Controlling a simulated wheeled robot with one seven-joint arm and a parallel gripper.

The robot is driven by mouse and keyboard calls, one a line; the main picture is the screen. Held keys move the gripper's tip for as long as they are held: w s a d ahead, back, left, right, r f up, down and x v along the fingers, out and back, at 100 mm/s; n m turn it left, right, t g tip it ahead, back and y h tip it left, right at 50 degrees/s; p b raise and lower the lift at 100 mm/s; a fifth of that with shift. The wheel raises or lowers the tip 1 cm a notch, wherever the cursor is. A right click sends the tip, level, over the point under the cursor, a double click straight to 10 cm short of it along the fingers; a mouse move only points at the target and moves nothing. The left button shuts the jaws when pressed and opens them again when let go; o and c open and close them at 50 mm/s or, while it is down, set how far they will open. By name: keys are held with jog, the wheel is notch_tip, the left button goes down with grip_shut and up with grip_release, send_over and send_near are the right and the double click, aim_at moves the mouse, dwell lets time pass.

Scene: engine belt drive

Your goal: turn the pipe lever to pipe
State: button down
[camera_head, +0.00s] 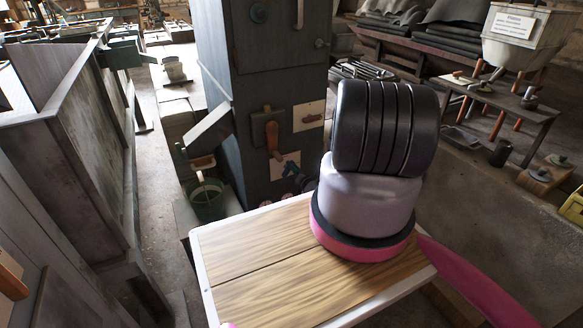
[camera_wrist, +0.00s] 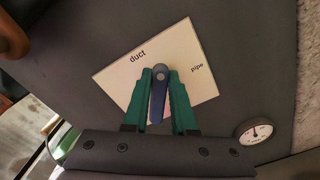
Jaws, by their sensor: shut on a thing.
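The blue pipe lever (camera_wrist: 157,106) shows in the wrist view on a pale plate (camera_wrist: 122,78). The plate bears the word "duct" up and left of the lever's round pivot, and "pipe" to its right. The lever runs from the pivot down the picture, leaning slightly left, and points at neither word. My gripper (camera_wrist: 160,82) has its teal fingers on either side of the lever and is shut on it. In the head view a small pale plate (camera_head: 291,160) shows low on the dark cabinet; my arm hides much of the area beside it.
A round gauge (camera_wrist: 253,131) is at the lower right in the wrist view. On the cabinet (camera_head: 262,85) in the head view are an orange-brown handle (camera_head: 272,134) and another pale plate (camera_head: 309,115).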

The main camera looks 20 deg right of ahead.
jog(key=m, duration=0.3)
jog(key=f+m, duration=0.1)
jog(key=m, duration=0.3)
jog(key=d+f+m, duration=0.1)
jog(key=m, duration=0.3)
jog(key=shift+s+f, duration=0.1)
jog(key=shift+f, duration=0.1)
dwell(0.4)
jog(key=c, duration=0.7)
grip_release()
jog(key=s, duration=1)
jog(key=shift+s+d, duration=0.2)
jog(key=shift+s, duration=0.15)
